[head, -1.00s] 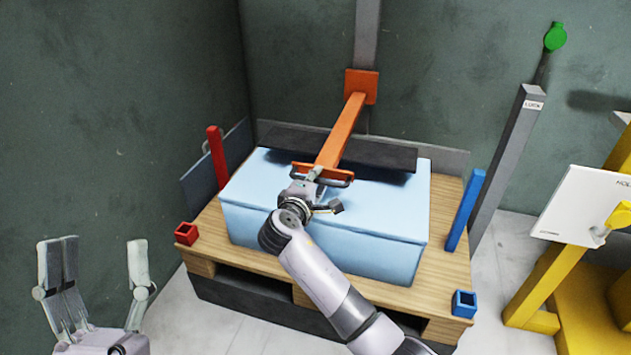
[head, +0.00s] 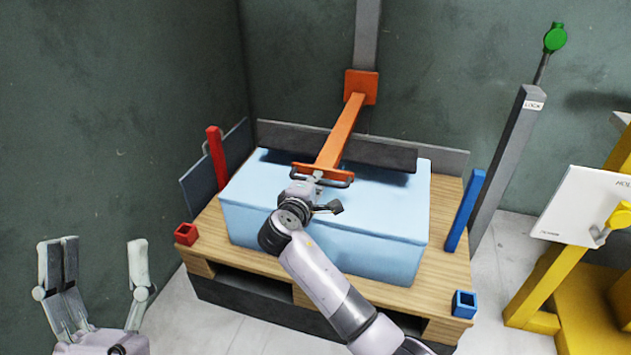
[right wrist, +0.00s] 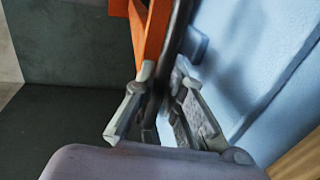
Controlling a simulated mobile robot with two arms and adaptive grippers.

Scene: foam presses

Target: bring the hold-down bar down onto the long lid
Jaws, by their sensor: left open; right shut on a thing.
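The orange hold-down bar (head: 341,133) slopes toward me from an orange bracket on a grey post. A dark handle (head: 340,183) is at its near end. My right gripper (head: 316,178) is shut on this handle, which also shows between its fingers in the right wrist view (right wrist: 176,40). A long dark plank (head: 385,154), perhaps the long lid, lies crosswise under the bar, above the light blue foam block (head: 400,215). A shadow falls on the block beneath it; I cannot tell whether bar and plank touch. My left gripper (head: 100,270) is open and empty at the lower left.
The block sits on a wooden pallet (head: 205,230). Red (head: 217,157) and blue (head: 466,210) posts stand at its sides, with a red socket (head: 186,234) and a blue socket (head: 464,304) in front. A grey post with a green knob (head: 555,38) and a yellow frame (head: 545,290) stand right.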

